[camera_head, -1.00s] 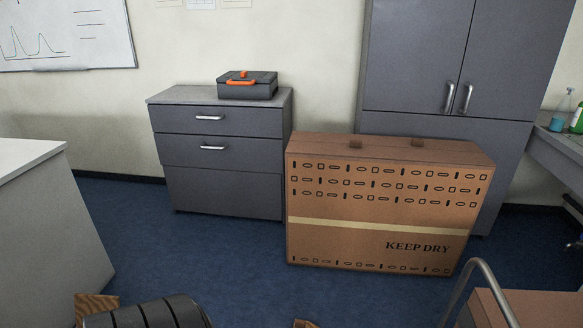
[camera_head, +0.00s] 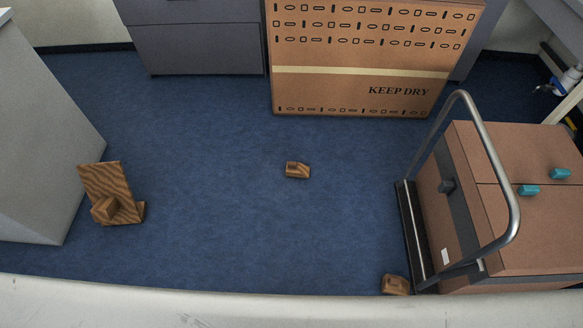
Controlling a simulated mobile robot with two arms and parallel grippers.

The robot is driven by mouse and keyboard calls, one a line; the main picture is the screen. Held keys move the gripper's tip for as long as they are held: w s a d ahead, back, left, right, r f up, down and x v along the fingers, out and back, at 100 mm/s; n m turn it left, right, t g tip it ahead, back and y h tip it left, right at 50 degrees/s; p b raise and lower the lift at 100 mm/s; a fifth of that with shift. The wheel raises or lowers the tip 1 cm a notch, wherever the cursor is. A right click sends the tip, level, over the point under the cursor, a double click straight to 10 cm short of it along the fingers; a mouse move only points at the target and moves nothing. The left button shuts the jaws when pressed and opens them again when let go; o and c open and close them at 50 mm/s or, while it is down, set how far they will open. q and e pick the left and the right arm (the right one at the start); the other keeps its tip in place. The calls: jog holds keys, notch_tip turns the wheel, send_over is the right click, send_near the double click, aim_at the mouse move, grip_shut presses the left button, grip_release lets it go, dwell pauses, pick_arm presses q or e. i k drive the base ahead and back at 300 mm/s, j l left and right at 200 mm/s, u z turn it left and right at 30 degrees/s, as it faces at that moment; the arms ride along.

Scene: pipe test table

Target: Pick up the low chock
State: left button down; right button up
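Several wood-grained pieces are on the blue floor in the head view. A small low wooden block (camera_head: 297,170), notched on top, lies alone near the middle of the floor. A similar small wooden block (camera_head: 396,285) sits at the lower right by the cart's base, partly cut off by the pale edge in front. A taller wooden piece (camera_head: 108,190), with an upright plate and a block at its foot, stands at the left. I cannot tell for certain which small block is the low chock. Neither of my grippers is in view.
A cart (camera_head: 490,200) with a metal handle and a brown box with teal pieces on it stands at right. A large KEEP DRY carton (camera_head: 360,60) and a grey drawer cabinet (camera_head: 200,45) stand behind. A pale edge (camera_head: 250,305) crosses the bottom.

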aim_at(294, 169)
jog(key=i+j+z, duration=0.2)
jog(key=i, duration=0.3)
jog(key=i+z, duration=0.15)
jog(key=i, duration=0.35)
jog(key=i+j+z, duration=0.2)
jog(key=i, duration=0.3)
